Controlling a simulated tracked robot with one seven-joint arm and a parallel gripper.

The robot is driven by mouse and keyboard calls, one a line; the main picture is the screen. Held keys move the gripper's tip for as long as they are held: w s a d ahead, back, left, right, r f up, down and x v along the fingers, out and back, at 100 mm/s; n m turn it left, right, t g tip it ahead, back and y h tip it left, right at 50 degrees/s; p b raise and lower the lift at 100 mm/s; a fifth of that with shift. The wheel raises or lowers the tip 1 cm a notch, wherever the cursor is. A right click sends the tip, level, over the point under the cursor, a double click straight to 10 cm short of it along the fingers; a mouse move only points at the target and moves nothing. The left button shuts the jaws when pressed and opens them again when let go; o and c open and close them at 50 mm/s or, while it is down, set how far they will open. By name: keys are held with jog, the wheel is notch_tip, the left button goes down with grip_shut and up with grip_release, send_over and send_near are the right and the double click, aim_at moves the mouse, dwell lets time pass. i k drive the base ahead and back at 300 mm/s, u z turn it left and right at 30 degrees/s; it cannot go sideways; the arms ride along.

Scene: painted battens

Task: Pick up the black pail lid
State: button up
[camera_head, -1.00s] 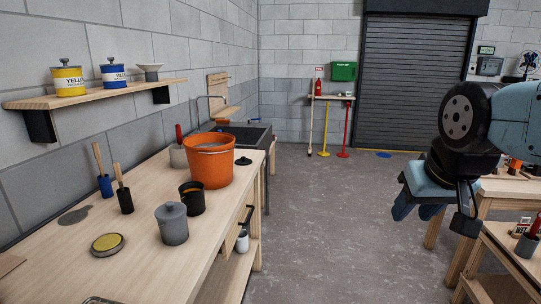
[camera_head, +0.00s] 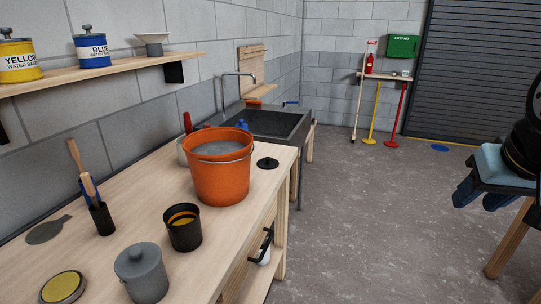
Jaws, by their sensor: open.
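The black pail lid (camera_head: 267,163) is a small dark disc with a knob on top. It lies flat on the wooden workbench (camera_head: 140,197), near its far right corner, just right of the orange pail (camera_head: 221,178). The pail stands upright with grey contents and a wire handle. My gripper (camera_head: 473,197) is at the right edge of the view, its blue fingers pointing down. It is open and far from the lid, out over the floor. Part of my arm is cut off by the frame.
A sink (camera_head: 270,124) is beyond the pail. A shelf (camera_head: 110,74) with paint tins hangs on the left wall.

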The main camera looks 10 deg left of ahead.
aim_at(268, 163)
jog(key=u, duration=0.45)
jog(key=i, duration=0.9)
jog(key=u, duration=0.75)
jog(key=i, duration=0.25)
jog(key=u, duration=0.25)
jog(key=k, duration=0.85)
jog(key=u, duration=0.2)
jog(key=i, duration=0.9)
jog(key=z, duration=0.1)
